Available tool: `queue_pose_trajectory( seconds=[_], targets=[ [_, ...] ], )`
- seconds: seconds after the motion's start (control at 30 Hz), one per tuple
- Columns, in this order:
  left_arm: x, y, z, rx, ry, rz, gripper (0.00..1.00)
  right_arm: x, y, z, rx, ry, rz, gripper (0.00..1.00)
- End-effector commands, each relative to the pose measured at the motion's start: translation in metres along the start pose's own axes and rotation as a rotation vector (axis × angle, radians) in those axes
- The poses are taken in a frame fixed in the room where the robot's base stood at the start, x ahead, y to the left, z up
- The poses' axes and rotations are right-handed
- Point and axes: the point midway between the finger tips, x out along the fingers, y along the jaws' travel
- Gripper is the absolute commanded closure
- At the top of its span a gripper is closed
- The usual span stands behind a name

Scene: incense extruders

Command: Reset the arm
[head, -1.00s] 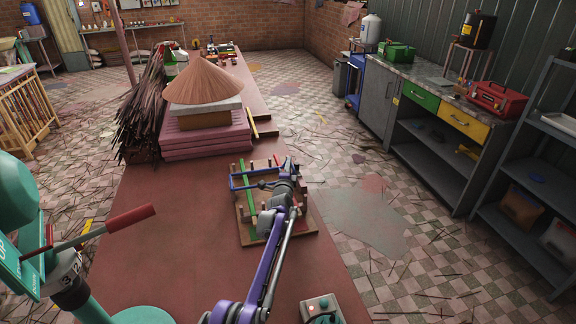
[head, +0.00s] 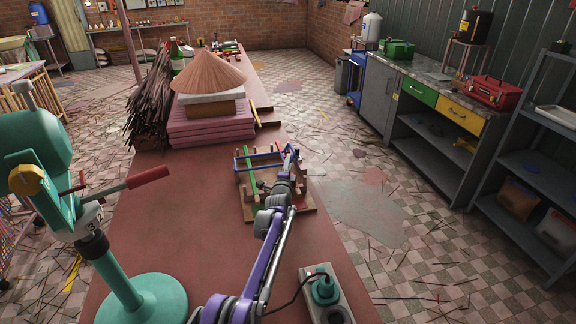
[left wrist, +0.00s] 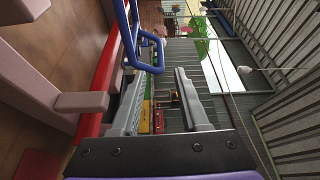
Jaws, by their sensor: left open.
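My left arm is purple and grey and comes up from the bottom of the head view. Its far end is over the wooden peg rack (head: 250,212) on the red-brown table (head: 190,215). In the left wrist view my left gripper (left wrist: 160,100) is open, with two grey fingers apart and nothing between them. A blue bar frame (left wrist: 151,48) is close beside the left finger; I cannot tell if they touch. The blue frame also shows at the rack in the head view (head: 242,162). My right gripper is not in view.
A teal extruder (head: 115,265) with a red-handled lever (head: 148,178) stands at the left. A power strip (head: 335,305) lies at the table's right edge. Pink slabs (head: 205,125), a straw hat (head: 208,72) and dark sticks (head: 148,105) are behind the rack. The table's left middle is clear.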

Motion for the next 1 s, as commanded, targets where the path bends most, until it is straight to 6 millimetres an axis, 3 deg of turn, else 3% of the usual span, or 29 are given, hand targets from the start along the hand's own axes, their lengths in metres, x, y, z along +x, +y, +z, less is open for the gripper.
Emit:
queue_pose_trajectory(
  seconds=[0.47, 0.67, 0.87, 1.0],
  targets=[
    [-0.001, -0.003, 0.006, 0.002, -0.005, -0.004, 0.55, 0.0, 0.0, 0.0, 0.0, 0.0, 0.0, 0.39],
    [-0.006, -0.023, 0.013, -0.061, -0.004, 0.04, 0.55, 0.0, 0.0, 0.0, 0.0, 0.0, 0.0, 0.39],
    [-0.041, -0.069, 0.033, -0.251, -0.023, 0.175, 0.55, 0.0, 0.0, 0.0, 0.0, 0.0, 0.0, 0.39],
    [-0.083, -0.096, 0.047, -0.397, -0.061, 0.276, 0.55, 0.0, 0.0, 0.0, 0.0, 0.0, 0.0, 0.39]
  ],
)
